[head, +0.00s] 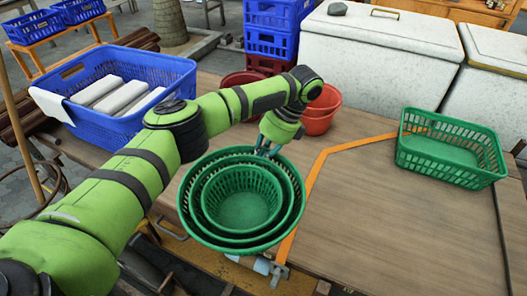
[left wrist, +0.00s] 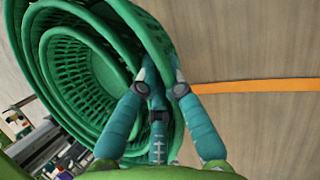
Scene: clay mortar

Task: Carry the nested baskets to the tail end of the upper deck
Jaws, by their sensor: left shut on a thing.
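The nested green round baskets (head: 240,240) sit one inside another, with several rims showing. In the head view they are over the front edge of the wooden deck (head: 400,230), left of the orange line. My left gripper (head: 268,150) is shut on their far rim from above. In the left wrist view the fingers of my left gripper (left wrist: 160,82) straddle the rims of the baskets (left wrist: 75,75), which hang tilted in that picture. Whether the baskets touch the deck is hard to tell. My right gripper is not in view.
A green rectangular basket (head: 445,160) stands at the right of the deck. A blue crate (head: 125,110) with white blocks is at the left. Red bowls (head: 320,112) stand behind my left wrist. White coolers (head: 380,55) line the back. The deck between the orange line and the rectangular basket is clear.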

